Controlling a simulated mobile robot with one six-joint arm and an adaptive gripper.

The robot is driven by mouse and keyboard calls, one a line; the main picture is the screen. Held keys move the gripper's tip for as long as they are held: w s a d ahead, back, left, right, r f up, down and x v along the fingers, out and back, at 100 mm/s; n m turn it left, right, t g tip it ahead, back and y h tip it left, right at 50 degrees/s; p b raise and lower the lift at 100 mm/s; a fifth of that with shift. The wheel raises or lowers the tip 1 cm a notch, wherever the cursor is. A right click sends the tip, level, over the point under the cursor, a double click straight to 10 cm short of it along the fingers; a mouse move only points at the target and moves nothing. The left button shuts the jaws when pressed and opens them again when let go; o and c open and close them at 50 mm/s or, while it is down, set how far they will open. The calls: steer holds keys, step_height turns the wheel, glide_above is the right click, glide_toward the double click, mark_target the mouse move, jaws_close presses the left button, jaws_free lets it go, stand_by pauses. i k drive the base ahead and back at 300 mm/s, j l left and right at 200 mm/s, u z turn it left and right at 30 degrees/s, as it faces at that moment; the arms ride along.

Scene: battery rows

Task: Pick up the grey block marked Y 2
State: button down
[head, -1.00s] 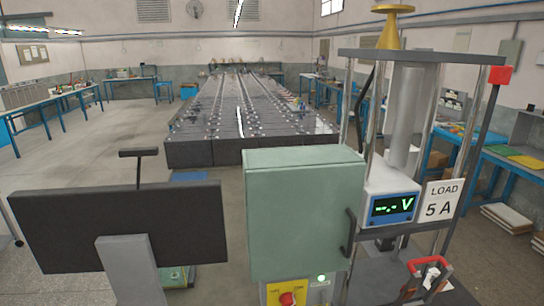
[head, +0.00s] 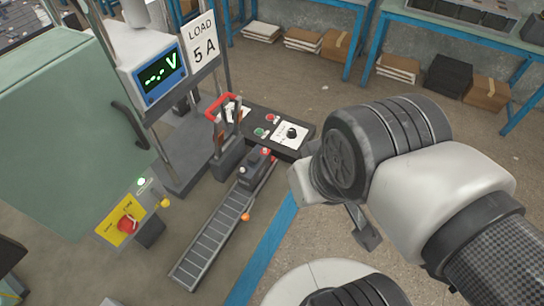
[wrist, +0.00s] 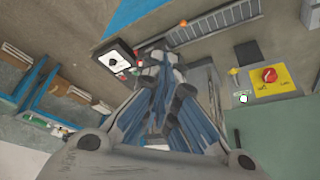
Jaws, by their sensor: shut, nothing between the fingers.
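No marking Y 2 can be read in either view. A small dark grey block (head: 254,170) with red or orange caps on top sits at the far end of the roller track (head: 212,238) in the head view. I cannot tell whether it is the named block. My gripper (wrist: 160,62) is shut and empty in the wrist view, its fingers covering the middle of the picture. In the head view my arm is at the right of the track, and my wrist mostly hides the gripper.
A green cabinet (head: 70,130) with a red knob (head: 127,224) stands left of the track. A stand with a voltage display (head: 160,80) and a LOAD 5 A sign (head: 201,45) is behind. A control box (head: 290,133) and red handle (head: 219,104) are near the track's far end.

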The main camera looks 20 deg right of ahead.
mark_target(253, 169)
steer(key=i+l+u, duration=0.55)
steer(key=l, duration=0.15)
steer(key=i+l+u, duration=0.15)
steer(key=l+u, duration=0.15)
